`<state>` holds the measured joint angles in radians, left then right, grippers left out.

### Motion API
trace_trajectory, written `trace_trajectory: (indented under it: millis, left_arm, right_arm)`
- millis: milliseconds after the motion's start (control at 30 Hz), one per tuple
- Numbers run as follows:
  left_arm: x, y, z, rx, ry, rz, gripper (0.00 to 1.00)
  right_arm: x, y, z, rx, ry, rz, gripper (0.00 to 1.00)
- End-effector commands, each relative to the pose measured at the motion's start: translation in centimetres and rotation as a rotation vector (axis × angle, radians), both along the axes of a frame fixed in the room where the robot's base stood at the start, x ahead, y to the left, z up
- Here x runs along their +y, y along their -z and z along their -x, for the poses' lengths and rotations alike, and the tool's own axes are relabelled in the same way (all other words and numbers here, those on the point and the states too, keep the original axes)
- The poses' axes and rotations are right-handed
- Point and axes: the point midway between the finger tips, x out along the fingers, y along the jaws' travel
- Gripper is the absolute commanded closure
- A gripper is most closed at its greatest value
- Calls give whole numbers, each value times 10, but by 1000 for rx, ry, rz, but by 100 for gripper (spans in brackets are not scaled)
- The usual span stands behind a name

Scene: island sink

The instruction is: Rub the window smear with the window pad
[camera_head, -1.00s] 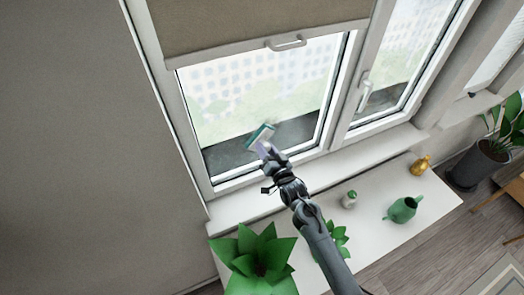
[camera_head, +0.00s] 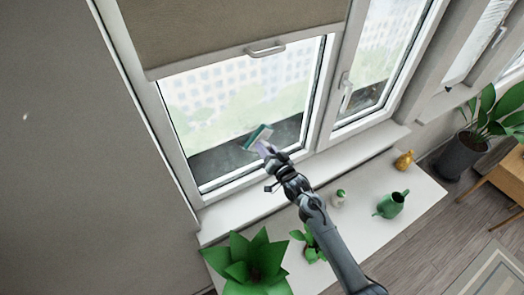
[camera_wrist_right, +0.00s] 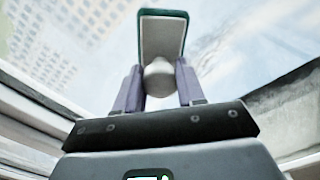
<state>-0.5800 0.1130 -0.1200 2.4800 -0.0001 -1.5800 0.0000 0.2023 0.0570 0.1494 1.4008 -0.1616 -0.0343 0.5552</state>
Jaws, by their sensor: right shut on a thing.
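The window pad (camera_head: 257,137) is a flat pad with a teal edge and a pale back. In the right wrist view the pad (camera_wrist_right: 162,35) has a round pale knob (camera_wrist_right: 159,78) on its back. My right gripper (camera_head: 266,149) is shut on this knob, one finger on each side, as the right wrist view (camera_wrist_right: 159,88) shows. The pad is in front of the lower part of the left window pane (camera_head: 230,100); I cannot tell whether it touches the glass. A whitish haze lies on the glass in the wrist view (camera_wrist_right: 235,45), perhaps the smear. My left gripper is not in view.
A brown blind (camera_head: 220,30) with a handle covers the upper pane. Below the sill (camera_head: 240,212), a white table holds a green plant (camera_head: 250,262), a small bottle (camera_head: 338,198), a green watering can (camera_head: 391,204) and a yellow bottle (camera_head: 404,160). A potted plant (camera_head: 465,152) stands at right.

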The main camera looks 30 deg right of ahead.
Motion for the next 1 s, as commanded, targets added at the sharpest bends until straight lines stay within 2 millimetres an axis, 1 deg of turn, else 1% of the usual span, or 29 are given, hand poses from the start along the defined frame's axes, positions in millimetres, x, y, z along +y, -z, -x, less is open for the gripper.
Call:
trace_trajectory:
  millis: [33, 100, 367, 733, 867, 1000]
  left_arm:
    - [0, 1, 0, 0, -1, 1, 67]
    - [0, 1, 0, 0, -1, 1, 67]
    - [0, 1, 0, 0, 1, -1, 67]
    - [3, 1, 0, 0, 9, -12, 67]
    - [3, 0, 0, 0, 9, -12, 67]
    - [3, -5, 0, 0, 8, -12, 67]
  right_arm:
    - [-6, -1, -1, -1, 3, 2, 86]
    - [-11, -1, -1, -1, 3, 0, 86]
    - [-20, -1, -2, -2, 3, 0, 86]
    - [-46, -2, -1, -3, 4, 1, 86]
    - [-50, -2, 0, -2, 4, 1, 86]
    - [-50, -8, 0, -3, 3, 0, 86]
